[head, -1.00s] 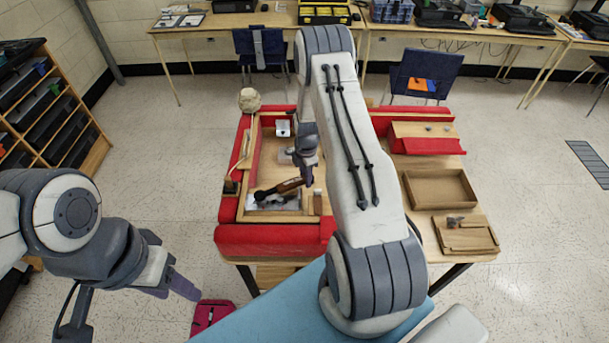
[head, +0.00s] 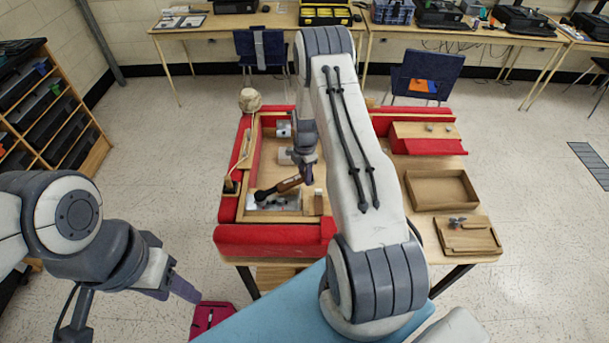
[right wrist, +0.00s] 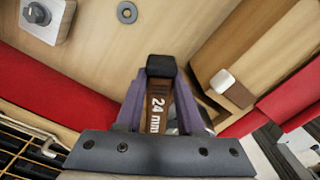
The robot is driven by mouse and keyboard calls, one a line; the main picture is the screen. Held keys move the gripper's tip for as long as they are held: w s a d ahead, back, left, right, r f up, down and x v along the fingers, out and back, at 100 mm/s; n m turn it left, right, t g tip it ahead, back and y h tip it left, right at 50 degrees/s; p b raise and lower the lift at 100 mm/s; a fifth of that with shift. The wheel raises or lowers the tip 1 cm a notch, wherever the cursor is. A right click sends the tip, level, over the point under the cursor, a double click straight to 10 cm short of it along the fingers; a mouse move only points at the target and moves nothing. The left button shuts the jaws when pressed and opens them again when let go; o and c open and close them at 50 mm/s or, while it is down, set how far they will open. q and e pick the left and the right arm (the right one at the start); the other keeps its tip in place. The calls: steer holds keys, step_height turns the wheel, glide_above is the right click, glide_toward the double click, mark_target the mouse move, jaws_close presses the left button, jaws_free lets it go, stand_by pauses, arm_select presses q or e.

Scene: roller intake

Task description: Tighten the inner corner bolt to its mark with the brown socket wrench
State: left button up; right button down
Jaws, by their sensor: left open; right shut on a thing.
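My right gripper (head: 303,177) is shut on the brown socket wrench (head: 288,184) inside the red-padded wooden frame. The wrench slants down left to its dark head (head: 262,196), over or on a grey metal plate (head: 284,203) in the frame's near-left corner. I cannot tell whether the head touches a bolt; no bolt or mark shows there. In the right wrist view the wrench (right wrist: 157,112) sits between the purple fingers, marked "24 mm", its black end pointing away. My left gripper (head: 183,289) is open and empty at lower left, outside the frame.
A grey plate with a bolt (right wrist: 38,14) and a round fitting (right wrist: 127,12) show in the right wrist view, with a pale-capped block (right wrist: 222,82). An empty wooden tray (head: 440,188) and a board with a small metal part (head: 457,222) lie to the right.

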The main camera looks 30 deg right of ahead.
steer(key=shift+r, duration=0.15)
steer(key=shift+r+p, duration=0.55)
steer(key=shift+r, duration=0.25)
steer(key=shift+r+p, duration=1.25)
steer(key=shift+r, duration=0.8)
steer(key=shift+f, duration=0.1)
